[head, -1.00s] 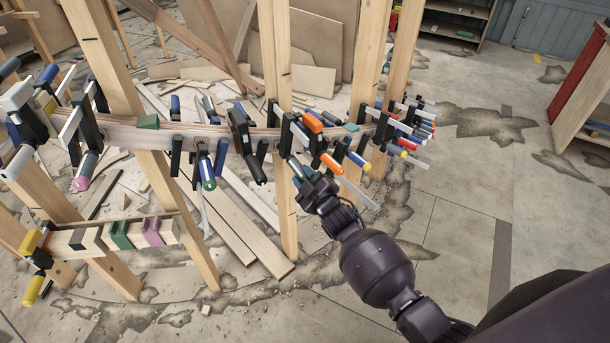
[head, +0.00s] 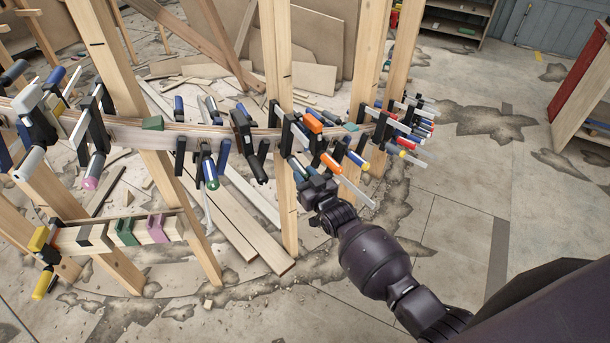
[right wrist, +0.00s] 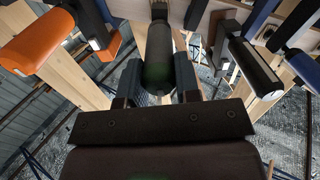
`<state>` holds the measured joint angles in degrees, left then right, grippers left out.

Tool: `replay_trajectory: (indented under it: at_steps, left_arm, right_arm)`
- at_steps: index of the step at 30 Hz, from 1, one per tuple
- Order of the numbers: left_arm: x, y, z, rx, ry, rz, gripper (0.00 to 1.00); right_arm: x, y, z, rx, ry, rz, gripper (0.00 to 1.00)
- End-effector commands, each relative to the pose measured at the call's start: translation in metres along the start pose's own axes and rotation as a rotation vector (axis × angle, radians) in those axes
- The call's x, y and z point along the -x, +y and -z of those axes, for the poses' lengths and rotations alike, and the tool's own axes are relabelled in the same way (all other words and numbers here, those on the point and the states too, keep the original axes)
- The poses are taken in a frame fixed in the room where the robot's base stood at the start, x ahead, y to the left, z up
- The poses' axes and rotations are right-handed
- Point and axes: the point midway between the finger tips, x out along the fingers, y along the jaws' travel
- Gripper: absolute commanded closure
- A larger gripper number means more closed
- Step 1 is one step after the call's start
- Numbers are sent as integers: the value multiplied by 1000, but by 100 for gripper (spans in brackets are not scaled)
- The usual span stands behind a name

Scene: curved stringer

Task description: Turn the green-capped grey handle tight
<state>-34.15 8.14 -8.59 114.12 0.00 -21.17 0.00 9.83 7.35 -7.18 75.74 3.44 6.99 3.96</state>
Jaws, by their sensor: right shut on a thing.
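The green-capped grey handle (right wrist: 158,50) shows in the right wrist view as a dark grey cylinder with a faint green tint at its near end. My right gripper (right wrist: 158,82) is shut on it, with one finger on each side. In the head view my right gripper (head: 303,178) is at the clamps by the middle post, and the handle is mostly hidden there. The curved wooden stringer (head: 268,139) runs behind the clamps. My left gripper is not in view.
An orange-handled clamp (head: 331,163) is close beside my right gripper; its orange handle (right wrist: 38,40) shows at left in the wrist view. A blue handle with a green end (head: 211,175) hangs further left. Upright posts (head: 283,215) stand close by.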

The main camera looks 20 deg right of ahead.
Motion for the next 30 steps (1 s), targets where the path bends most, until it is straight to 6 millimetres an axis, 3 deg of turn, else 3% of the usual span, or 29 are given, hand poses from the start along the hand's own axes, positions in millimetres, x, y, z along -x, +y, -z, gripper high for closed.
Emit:
replay_trajectory:
  at_steps: [17,18,22,30]
  left_arm:
    - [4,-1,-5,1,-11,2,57]
    - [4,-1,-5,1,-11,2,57]
    - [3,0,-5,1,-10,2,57]
    - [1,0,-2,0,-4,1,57]
  right_arm:
    - [0,0,-1,-36,-1,0,93]
    - [0,0,-1,-36,-1,0,67]
    - [0,0,-1,-35,-1,0,47]
    - [0,0,0,-34,0,0,44]
